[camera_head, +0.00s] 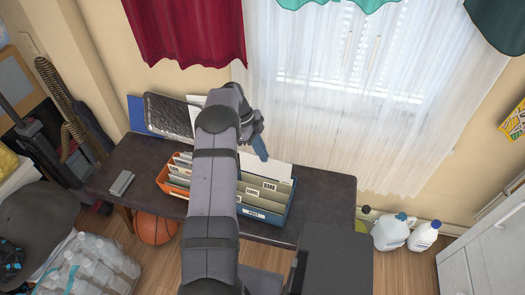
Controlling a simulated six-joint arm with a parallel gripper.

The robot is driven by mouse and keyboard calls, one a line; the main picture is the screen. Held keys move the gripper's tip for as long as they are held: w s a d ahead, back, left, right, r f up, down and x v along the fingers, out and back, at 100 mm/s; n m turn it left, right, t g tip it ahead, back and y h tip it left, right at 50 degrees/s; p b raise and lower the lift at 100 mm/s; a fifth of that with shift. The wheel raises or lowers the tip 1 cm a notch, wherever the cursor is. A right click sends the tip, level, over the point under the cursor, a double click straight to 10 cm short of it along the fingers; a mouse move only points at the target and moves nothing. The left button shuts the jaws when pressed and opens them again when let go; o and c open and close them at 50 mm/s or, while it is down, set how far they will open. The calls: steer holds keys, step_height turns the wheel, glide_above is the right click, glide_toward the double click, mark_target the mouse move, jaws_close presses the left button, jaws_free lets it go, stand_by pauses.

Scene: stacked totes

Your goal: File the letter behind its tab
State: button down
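A file box (272,217) with a blue front and an orange left end stands on the dark table. It holds several cream folders with small printed tabs (269,187); the tab words are too small to read surely. A white sheet, likely the letter (279,171), stands up at the back right of the folders. My gripper (263,156) points down at the sheet's upper edge from above. Its fingers look like one narrow blue-grey shape, so I cannot tell whether they are open, or shut on the sheet. My arm hides the middle of the box.
The dark table (315,195) has free room right of the box. A grey block (122,182) lies at its left. A dark quilted case (168,115) and a blue folder (137,113) lean against the back wall. A white curtain (340,120) hangs behind the box.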

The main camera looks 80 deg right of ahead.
steer(key=shift+f+b, duration=2.55)
steer(key=shift+f, duration=1.15)
steer(key=c, duration=1.9)
jaws_free()
steer(key=shift+r, duration=0.1)
steer(key=shift+v, duration=3.6)
